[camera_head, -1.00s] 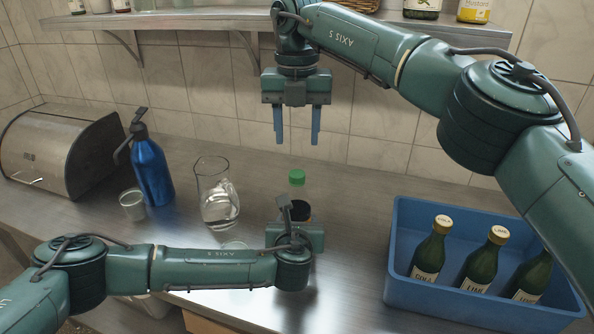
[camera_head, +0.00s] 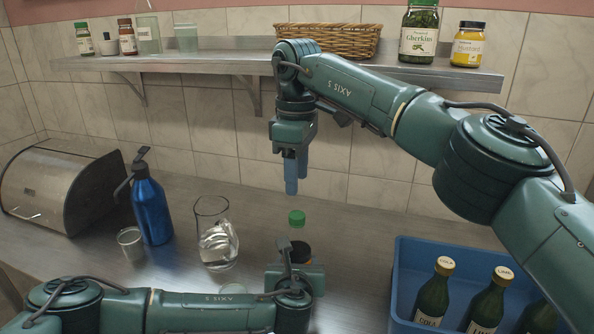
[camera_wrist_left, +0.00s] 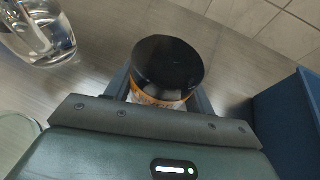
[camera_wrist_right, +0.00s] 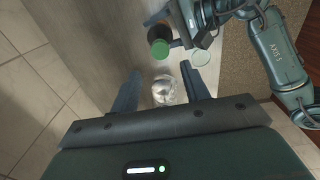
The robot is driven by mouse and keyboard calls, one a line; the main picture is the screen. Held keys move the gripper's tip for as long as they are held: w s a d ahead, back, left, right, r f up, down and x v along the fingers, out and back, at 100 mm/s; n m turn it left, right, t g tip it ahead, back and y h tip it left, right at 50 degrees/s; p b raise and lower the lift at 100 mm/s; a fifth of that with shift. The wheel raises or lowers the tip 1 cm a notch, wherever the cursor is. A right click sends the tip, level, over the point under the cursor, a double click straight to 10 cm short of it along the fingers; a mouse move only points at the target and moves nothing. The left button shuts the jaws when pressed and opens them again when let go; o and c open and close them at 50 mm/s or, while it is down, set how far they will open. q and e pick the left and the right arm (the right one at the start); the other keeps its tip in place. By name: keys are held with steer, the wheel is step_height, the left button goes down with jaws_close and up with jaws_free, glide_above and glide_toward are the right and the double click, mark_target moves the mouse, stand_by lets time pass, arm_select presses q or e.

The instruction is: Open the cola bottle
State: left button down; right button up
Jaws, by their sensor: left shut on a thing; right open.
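A blue crate (camera_head: 398,270) at right holds several gold-capped bottles, one labelled COLA (camera_head: 433,295). A glass jug (camera_head: 215,235), small glass (camera_head: 131,243), blue spray bottle (camera_head: 151,208) and bread box (camera_head: 62,190) stand left. A wall shelf (camera_head: 200,62) runs behind the right arm.

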mark_target(297, 215)
steer(key=shift+f, duration=4)
steer(key=shift+c, duration=0.4)
